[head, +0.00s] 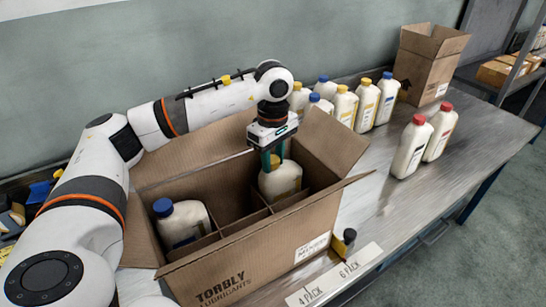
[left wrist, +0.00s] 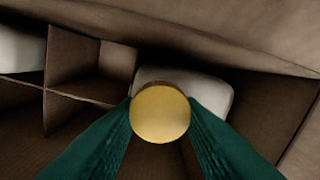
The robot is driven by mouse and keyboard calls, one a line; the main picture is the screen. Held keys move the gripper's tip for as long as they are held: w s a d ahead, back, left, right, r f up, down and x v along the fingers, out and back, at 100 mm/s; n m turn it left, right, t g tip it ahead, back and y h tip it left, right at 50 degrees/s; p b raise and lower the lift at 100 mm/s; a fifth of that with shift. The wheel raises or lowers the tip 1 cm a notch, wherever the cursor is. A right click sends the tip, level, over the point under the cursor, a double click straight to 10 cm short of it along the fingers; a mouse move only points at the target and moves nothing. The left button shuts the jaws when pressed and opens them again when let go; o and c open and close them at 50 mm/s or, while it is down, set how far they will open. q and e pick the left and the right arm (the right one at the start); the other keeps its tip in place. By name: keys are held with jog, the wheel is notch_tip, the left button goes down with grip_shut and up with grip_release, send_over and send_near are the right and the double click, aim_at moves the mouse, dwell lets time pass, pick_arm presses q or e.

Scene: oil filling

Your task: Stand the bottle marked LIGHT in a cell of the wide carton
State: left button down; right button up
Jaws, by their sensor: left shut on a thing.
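The wide carton (head: 255,243), printed TORBLY LUBRICANTS, stands open with cardboard dividers inside. My left gripper (head: 271,160) points down over its right part. It is shut on the yellow cap of a white bottle (head: 281,181), which is upright and partly down inside the carton. The front wall hides its lower part, so I cannot tell whether it touches the floor. In the left wrist view the green fingers (left wrist: 160,125) grip both sides of the cap, and the white bottle body (left wrist: 208,90) shows behind it. No LIGHT marking is readable. My right gripper is not seen.
A blue-capped bottle (head: 184,222) stands in the carton's left part. Several yellow- and blue-capped bottles (head: 343,105) stand behind the carton. Two red-capped bottles (head: 411,149) stand at right. A smaller open carton (head: 424,72) is at the back. The table's right front (head: 440,185) is clear.

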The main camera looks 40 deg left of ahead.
pick_arm(q)
jog(key=shift+f+b, duration=0.3)
jog(key=shift+f, duration=0.05)
jog(key=c, duration=0.9)
grip_release()
jog(key=shift+r, duration=6.15)
